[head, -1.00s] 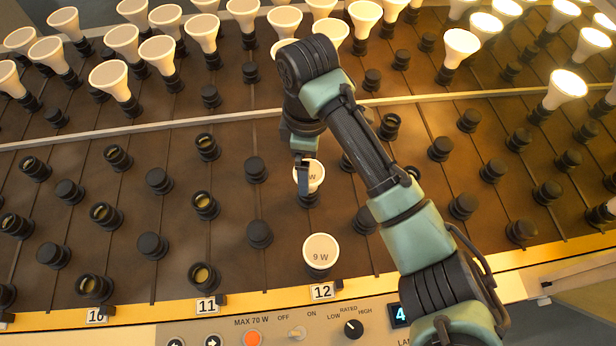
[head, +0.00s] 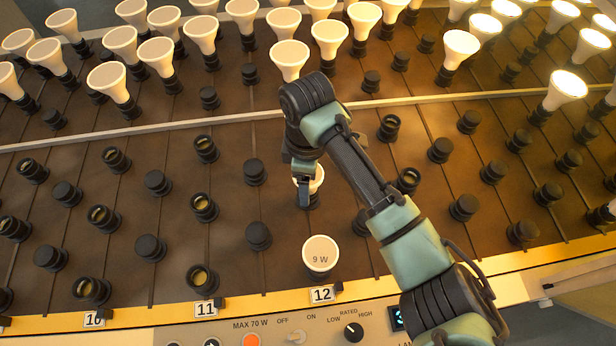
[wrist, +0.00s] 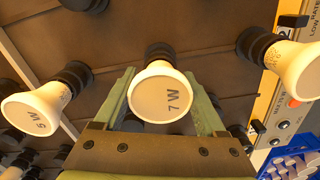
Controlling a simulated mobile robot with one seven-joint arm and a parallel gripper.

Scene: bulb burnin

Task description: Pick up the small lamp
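A small white-faced lamp marked 7 W (wrist: 160,97) stands in a black socket and fills the middle of the wrist view. In the head view this lamp (head: 317,180) is partly hidden by my gripper (head: 304,192). In the wrist view my gripper (wrist: 164,80) is open, with one green finger on each side of the lamp. Gaps show between the fingers and the lamp. Another small lamp, marked 9 W (head: 320,256), stands upright nearer the front, by the label 12 (head: 322,294).
Several larger lamps (head: 290,58) stand in rows at the back, some lit at the right. Empty black sockets (head: 258,236) surround the small lamps. A control panel (head: 270,328) runs along the front. A blue crate (wrist: 290,163) shows at the wrist view's lower right.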

